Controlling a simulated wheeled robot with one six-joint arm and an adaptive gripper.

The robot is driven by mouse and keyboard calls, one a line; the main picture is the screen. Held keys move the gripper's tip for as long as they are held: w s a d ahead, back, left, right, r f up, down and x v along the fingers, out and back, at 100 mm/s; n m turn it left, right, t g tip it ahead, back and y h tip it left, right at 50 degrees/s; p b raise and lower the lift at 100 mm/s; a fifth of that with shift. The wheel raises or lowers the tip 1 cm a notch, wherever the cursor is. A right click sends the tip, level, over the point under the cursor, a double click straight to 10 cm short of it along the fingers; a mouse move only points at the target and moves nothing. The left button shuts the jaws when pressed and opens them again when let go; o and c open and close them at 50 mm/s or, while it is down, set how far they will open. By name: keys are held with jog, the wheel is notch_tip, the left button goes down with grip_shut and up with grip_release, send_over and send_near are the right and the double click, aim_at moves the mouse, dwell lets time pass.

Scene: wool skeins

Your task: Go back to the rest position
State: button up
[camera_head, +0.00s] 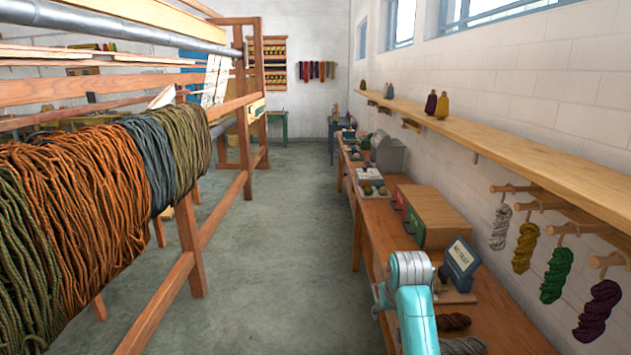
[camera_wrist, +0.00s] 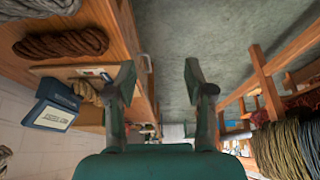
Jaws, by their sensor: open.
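My gripper (camera_wrist: 160,85) is open and empty in the wrist view, its two dark green fingers spread apart. Between the fingers I see the grey floor and the edge of the wooden bench. In the head view my turquoise arm (camera_head: 412,300) stands at the lower right, over the front edge of the bench (camera_head: 378,235). The gripper itself cannot be made out in the head view. One dark skein (camera_head: 453,322) also shows beside my arm in the head view.
Several skeins hang from wall pegs, including a green one (camera_head: 557,275), below a shelf (camera_head: 530,150). A wooden loom (camera_head: 190,250) with draped yarn stands at left. The floor (camera_head: 290,230) between is clear.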

jog(key=s+f+t, duration=0.3)
jog(key=s+f, duration=1.4)
jog(key=f, duration=0.4)
jog(key=s+f+t, duration=0.2)
jog(key=s+f, duration=0.2)
jog(key=s, duration=0.6)
jog(key=s+r+t, duration=0.1)
jog(key=s+r, duration=0.2)
jog(key=s, duration=0.7)
jog(key=s+r+t, duration=0.1)
jog(key=s+r, duration=0.1)
jog(key=s, duration=0.9)
jog(key=s+r+t, duration=0.3)
jog(key=s+r, duration=1)
jog(key=r, duration=0.2)
jog(key=shift+s, duration=0.15)
